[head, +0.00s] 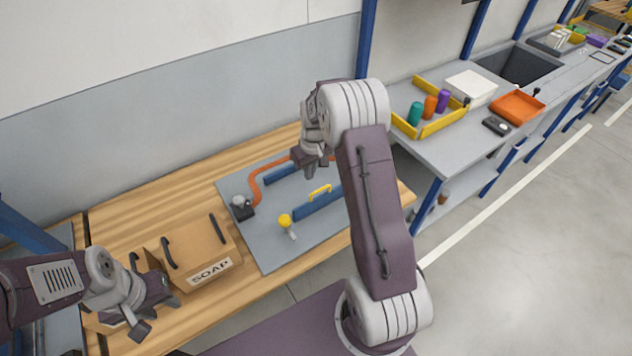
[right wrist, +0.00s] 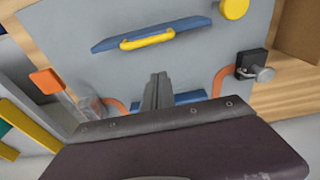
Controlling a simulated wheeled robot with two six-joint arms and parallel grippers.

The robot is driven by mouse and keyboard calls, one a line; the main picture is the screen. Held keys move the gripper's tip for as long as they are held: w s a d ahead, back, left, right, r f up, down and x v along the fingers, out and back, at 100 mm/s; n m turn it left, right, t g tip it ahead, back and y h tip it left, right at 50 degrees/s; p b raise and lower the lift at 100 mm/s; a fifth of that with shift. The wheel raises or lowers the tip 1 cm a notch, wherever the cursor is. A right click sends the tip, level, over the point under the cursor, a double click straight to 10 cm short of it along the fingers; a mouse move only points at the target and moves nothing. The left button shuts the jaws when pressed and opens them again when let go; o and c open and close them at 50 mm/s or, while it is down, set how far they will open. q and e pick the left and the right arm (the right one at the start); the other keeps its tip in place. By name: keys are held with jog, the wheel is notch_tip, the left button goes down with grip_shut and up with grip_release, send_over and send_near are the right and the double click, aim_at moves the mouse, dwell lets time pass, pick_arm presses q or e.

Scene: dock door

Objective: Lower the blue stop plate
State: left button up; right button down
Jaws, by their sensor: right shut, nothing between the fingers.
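The blue stop plate (head: 322,203) is a long bar with a yellow handle (head: 320,190) on a grey board (head: 262,249). In the right wrist view the plate (right wrist: 105,46) and its yellow handle (right wrist: 147,38) show whole; its right end is hidden by my right arm in the head view. My right gripper (head: 313,168) is above the board, behind the handle and apart from it. Its fingers (right wrist: 157,80) are closed together and empty. A second blue bar (head: 282,173) lies partly behind it. My left gripper (head: 155,316) is open and empty beside the soap box.
A yellow knob (head: 285,220) stands near the plate's left end. An orange hose (head: 258,182) runs from a black fitting (head: 243,207). A cardboard box marked SOAP (head: 195,250) is left of the board. A grey counter with a yellow tray (head: 438,127) is at right.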

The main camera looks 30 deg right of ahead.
aim_at(320, 198)
jog(key=s, duration=0.2)
jog(key=s+f+p, duration=0.1)
jog(key=shift+s+d+f, duration=0.15)
jog(key=shift+s+d, duration=0.05)
jog(key=shift+s, duration=0.15)
jog(key=shift+w, duration=0.1)
jog(key=shift+f, duration=0.1)
